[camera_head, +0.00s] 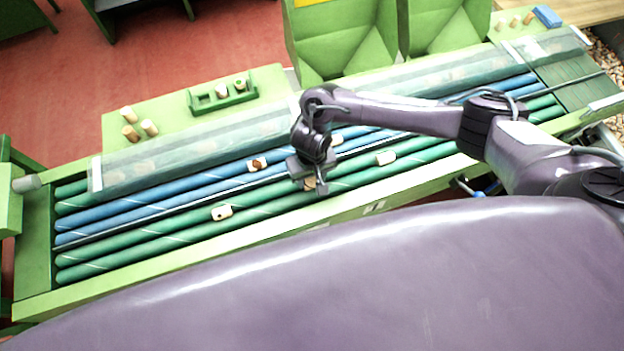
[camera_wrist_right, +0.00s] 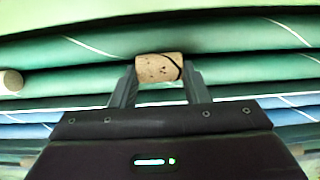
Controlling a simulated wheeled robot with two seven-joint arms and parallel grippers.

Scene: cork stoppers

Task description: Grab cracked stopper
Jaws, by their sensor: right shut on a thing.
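A cork stopper with a dark crack line (camera_wrist_right: 160,68) sits between the fingers of my right gripper (camera_wrist_right: 158,82) in the right wrist view. The fingers are shut on its two sides, over the green rollers. In the head view my right gripper (camera_head: 314,185) reaches down onto the roller bed, and a small part of the held stopper (camera_head: 309,184) shows beside it. A pale stopper with a dark spot (camera_head: 222,212) lies on the green rollers to the left. A stopper with a brown patch (camera_head: 257,164) lies on the blue rollers. My left gripper is not in view.
Another pale stopper (camera_head: 386,158) lies to the right on the green rollers, and one (camera_head: 337,140) lies just behind my gripper. A clear cover (camera_head: 190,150) runs along the back. A green rack (camera_head: 222,93) and loose stoppers (camera_head: 130,132) stand on a side shelf.

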